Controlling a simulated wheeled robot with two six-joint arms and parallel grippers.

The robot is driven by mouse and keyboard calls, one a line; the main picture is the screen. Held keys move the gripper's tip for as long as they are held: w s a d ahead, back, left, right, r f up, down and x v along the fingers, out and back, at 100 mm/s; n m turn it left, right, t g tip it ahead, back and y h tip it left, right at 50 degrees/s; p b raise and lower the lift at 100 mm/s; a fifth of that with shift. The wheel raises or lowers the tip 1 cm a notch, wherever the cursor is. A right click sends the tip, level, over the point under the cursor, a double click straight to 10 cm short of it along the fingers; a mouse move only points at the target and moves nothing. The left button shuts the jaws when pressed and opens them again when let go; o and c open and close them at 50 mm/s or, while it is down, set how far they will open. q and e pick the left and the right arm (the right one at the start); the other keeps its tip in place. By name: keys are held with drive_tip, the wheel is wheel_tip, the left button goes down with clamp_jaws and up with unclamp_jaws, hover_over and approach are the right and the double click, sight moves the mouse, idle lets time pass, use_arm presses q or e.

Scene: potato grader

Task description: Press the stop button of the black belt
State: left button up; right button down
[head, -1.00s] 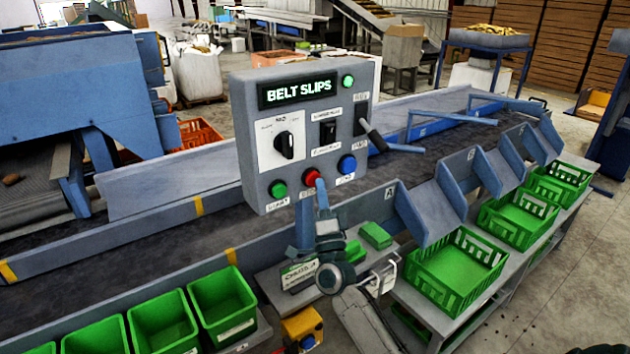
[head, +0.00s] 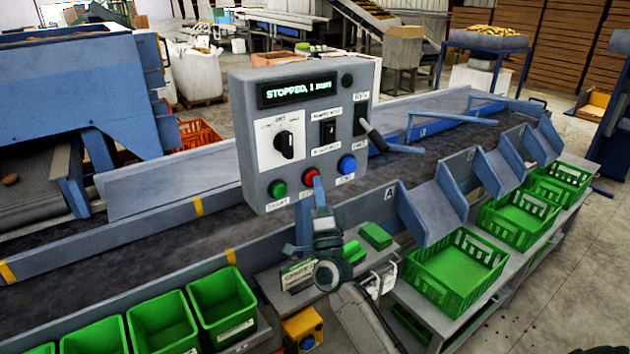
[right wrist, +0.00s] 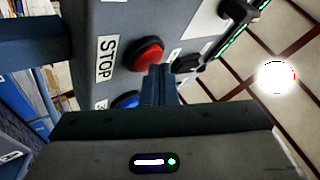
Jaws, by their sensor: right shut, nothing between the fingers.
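The grey control box (head: 300,130) stands above the black belt (head: 160,240) in the head view. Its display (head: 297,92) reads "STOPPED, 1" and a blurred word. The lamp (head: 347,80) beside it is dark. The red stop button (head: 311,177) sits on the lower front, between a green button (head: 277,189) and a blue button (head: 347,164). My right gripper (head: 319,187) is shut and empty, its tip at the red button. In the right wrist view the fingertips (right wrist: 160,72) overlap the edge of the red button (right wrist: 143,56), beside a "STOP" label (right wrist: 105,60); contact cannot be told. My left gripper is out of view.
Green crates (head: 455,268) stand along the right side, and green bins (head: 222,305) at the lower left. A yellow box with a blue button (head: 303,330) is below my right arm.

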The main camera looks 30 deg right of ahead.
drive_tip(key=shift+s+y, duration=0.1)
drive_tip(key=shift+y, duration=0.2)
drive_tip(key=shift+s+p, duration=0.4)
drive_tip(key=shift+s, duration=0.4)
drive_tip(key=s, duration=0.1)
drive_tip(key=s+p, duration=0.1)
drive_tip(key=s, duration=0.1)
drive_tip(key=s+p, duration=0.1)
drive_tip(key=s, duration=0.1)
drive_tip(key=shift+d, duration=0.25)
